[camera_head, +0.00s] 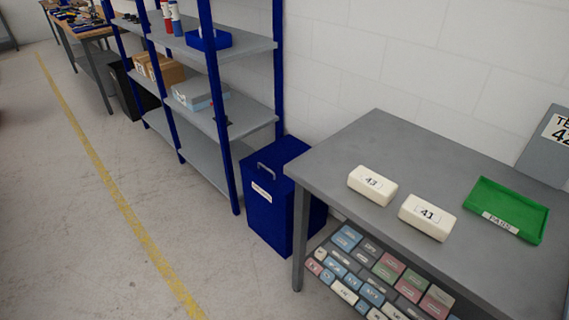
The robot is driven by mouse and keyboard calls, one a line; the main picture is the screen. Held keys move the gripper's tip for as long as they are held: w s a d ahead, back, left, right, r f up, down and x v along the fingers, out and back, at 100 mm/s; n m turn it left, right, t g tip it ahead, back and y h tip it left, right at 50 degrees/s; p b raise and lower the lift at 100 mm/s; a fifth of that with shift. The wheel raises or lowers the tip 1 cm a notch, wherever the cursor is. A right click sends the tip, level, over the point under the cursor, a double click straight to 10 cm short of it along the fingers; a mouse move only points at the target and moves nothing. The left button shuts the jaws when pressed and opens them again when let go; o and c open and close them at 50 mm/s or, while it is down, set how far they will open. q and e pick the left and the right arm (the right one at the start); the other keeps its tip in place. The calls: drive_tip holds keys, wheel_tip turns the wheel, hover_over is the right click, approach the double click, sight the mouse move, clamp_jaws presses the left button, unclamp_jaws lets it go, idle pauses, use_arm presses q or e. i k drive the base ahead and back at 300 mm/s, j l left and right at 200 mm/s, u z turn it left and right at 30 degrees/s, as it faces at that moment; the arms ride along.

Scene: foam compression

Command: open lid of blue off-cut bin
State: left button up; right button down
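The blue off-cut bin (266,212) stands on the floor between the blue shelving unit and the grey table. Its lid (284,153) looks closed and lies flat on top. A grey handle (265,171) sits at the lid's front left edge, above a white label (262,192) on the bin's front. The label is too small to read. The bin's right side is partly hidden behind the table's corner and leg. Neither of my grippers is in view.
The grey table (335,155) holds foam blocks marked 43 (372,185) and 41 (427,217) and a green tray (506,210). Colored blocks (375,280) fill its lower shelf. The blue shelving unit (222,120) stands left of the bin. The floor (180,220) in front is clear.

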sight(267, 164)
drive_tip(key=i+j+z, duration=0.25)
drive_tip(key=i+j, duration=0.25)
drive_tip(key=i+j+z, duration=0.25)
drive_tip(key=i+j, duration=0.2)
drive_tip(key=j, duration=0.25)
